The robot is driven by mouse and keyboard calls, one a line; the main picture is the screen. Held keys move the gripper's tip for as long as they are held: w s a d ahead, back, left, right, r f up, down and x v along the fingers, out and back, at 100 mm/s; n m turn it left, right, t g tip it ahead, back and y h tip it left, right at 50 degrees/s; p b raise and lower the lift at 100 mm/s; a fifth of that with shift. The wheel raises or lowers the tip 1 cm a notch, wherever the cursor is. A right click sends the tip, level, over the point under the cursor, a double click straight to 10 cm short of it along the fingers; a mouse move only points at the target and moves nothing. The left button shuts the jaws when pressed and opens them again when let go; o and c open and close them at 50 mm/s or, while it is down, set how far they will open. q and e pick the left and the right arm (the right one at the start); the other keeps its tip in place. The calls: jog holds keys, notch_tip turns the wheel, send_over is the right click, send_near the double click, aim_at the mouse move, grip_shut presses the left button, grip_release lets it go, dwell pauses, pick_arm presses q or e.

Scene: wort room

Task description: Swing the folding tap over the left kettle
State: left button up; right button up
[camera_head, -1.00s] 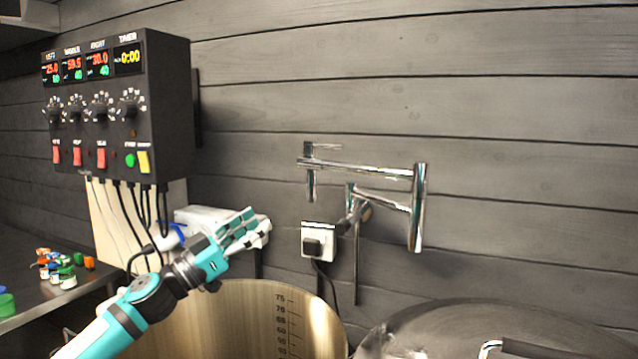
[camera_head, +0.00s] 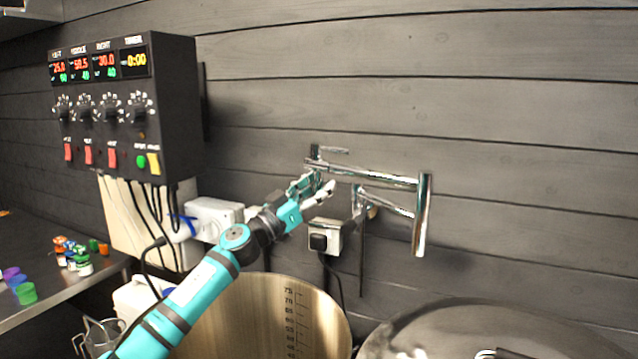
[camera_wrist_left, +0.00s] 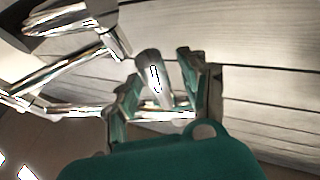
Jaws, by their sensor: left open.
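The chrome folding tap (camera_head: 375,176) is mounted on the wall, its two arms folded back on each other at an upright joint on the right. Its free end with the down-pointing spout and small lever (camera_head: 328,150) is at the left. My left gripper (camera_head: 318,186) is open at this spout end. In the left wrist view the tap's spout (camera_wrist_left: 154,78) shows between the open fingers (camera_wrist_left: 160,85); contact cannot be told. The left kettle (camera_head: 265,318) stands open below my left forearm, with volume marks inside. My right gripper is out of view.
A lidded kettle (camera_head: 480,335) stands at the right. A wall socket with a plug (camera_head: 322,238) is just below the gripper. A control box (camera_head: 130,110) with hanging cables is at the left, above a steel counter (camera_head: 60,297) with small coloured items.

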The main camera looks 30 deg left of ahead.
pick_arm(q)
grip_shut()
dwell(0.3)
dwell(0.3)
